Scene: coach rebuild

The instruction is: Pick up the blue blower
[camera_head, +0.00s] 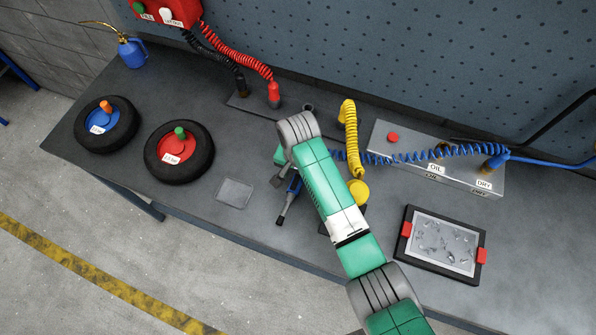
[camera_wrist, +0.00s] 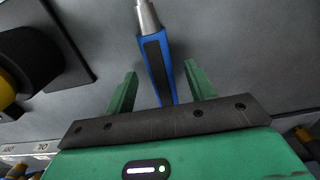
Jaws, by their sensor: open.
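The blue blower (camera_head: 291,192) lies on the workbench in the head view, with a dark tip toward the front edge. My arm hides part of it. In the wrist view the blower (camera_wrist: 156,60) shows a blue and black handle and a silver nozzle pointing up the picture. My gripper (camera_wrist: 161,72) is open, one green finger on each side of the handle, with visible gaps on both sides. Nothing is held. In the head view my gripper (camera_head: 282,180) is partly seen beside the blower, low over the bench.
A blue coiled hose (camera_head: 410,157) runs from a silver box (camera_head: 460,176) toward my arm. A yellow coil (camera_head: 350,130) is right of the arm.

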